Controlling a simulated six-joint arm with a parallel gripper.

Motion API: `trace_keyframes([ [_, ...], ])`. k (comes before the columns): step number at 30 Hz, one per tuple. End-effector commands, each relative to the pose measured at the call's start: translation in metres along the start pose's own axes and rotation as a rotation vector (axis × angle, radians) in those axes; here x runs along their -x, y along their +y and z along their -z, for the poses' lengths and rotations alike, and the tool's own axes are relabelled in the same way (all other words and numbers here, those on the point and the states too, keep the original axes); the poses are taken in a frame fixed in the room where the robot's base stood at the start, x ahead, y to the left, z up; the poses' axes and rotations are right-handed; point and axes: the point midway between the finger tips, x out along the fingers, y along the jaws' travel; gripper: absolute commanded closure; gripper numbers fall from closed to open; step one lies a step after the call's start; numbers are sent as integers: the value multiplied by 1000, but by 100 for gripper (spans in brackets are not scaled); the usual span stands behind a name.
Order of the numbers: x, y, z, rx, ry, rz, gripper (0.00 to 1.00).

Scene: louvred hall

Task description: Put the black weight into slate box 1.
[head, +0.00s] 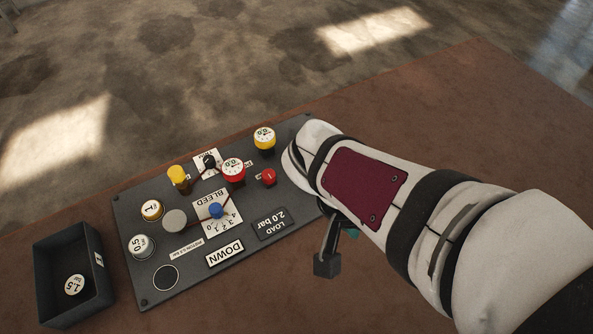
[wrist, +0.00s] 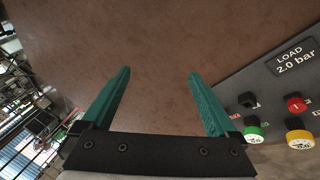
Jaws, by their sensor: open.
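The black weight (head: 75,285), with a round white label reading 1.5, rests inside the slate box (head: 98,240) at the lower left of the head view. The box is open-topped and has a small white tag on its right wall, too small to read surely. My gripper (head: 338,250) is far to the right of the box, beside the panel's right edge and partly hidden behind my arm. In the wrist view its teal fingers (wrist: 158,88) are spread with nothing between them. The weight and box are not in the wrist view.
A dark panel (head: 190,259) lies between box and gripper, carrying gauges, knobs and raised parts. Discs marked 0.5 (head: 142,246) and 1 (head: 152,210) sit on its left side. It also shows in the wrist view (wrist: 270,85). The brown table is clear at front.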

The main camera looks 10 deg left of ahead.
Motion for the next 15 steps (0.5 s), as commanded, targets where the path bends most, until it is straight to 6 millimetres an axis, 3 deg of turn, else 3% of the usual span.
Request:
trace_keyframes([
  [1,-4,32,-25,-81,-145,77,6],
  [2,-4,41,-41,-109,-217,139,6],
  [3,-1,46,-59,-139,-284,226,6],
  [6,8,44,-84,-194,-351,406,6],
  [9,14,40,-91,-212,-358,493,6],
  [15,15,38,-92,-209,-358,505,6],
])
